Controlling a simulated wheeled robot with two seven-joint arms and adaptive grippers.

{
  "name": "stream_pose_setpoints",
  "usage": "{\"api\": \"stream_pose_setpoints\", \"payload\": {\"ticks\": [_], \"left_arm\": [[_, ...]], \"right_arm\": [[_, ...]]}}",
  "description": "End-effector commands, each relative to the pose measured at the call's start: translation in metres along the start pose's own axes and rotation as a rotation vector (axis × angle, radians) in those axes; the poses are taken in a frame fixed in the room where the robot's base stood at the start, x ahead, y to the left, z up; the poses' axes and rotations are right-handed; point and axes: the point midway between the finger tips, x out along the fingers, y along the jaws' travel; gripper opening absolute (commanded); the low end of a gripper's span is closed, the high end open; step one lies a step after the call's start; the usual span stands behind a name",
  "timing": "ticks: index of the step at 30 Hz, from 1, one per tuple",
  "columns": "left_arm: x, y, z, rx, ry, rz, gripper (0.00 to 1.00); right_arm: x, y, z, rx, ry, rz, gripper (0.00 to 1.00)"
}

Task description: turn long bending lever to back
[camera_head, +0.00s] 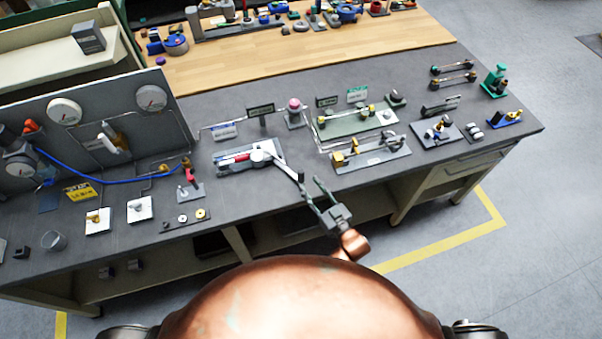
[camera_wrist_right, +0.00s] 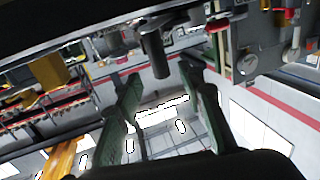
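The long bending lever (camera_head: 286,170) is a grey arm on a bench-top bender with a white and red body (camera_head: 240,157). It reaches from the round pivot toward the front edge of the bench. My right gripper (camera_head: 311,186) is at the bench's front edge, by the lever's free end, with its fingers spread. In the right wrist view, the two greenish fingers of the gripper (camera_wrist_right: 163,90) are apart. A dark rounded bar (camera_wrist_right: 154,55), apparently the lever's end, shows ahead in the gap between them. Contact with either finger cannot be made out. My left gripper is not in view.
A fixture with brass parts on a grey plate (camera_head: 372,160) stands right of the lever. A small red-handled valve (camera_head: 190,179) is to its left. A gauge panel (camera_head: 100,135) stands at the left.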

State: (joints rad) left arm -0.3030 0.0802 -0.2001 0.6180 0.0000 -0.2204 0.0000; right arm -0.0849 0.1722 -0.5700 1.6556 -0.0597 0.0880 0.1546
Motion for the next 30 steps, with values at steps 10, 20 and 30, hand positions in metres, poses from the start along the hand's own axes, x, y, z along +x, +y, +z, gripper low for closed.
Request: {"api": "stream_pose_setpoints", "payload": {"ticks": [10,20,30], "left_arm": [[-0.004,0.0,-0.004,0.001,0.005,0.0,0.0],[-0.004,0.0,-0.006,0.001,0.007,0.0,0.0],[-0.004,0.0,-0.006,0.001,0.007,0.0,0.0]], "right_arm": [[0.053,0.0,-0.001,0.001,0.001,0.0,0.36],[0.069,0.0,0.0,0.001,-0.001,0.001,0.36],[0.069,0.0,0.0,0.001,-0.001,0.001,0.23]]}}
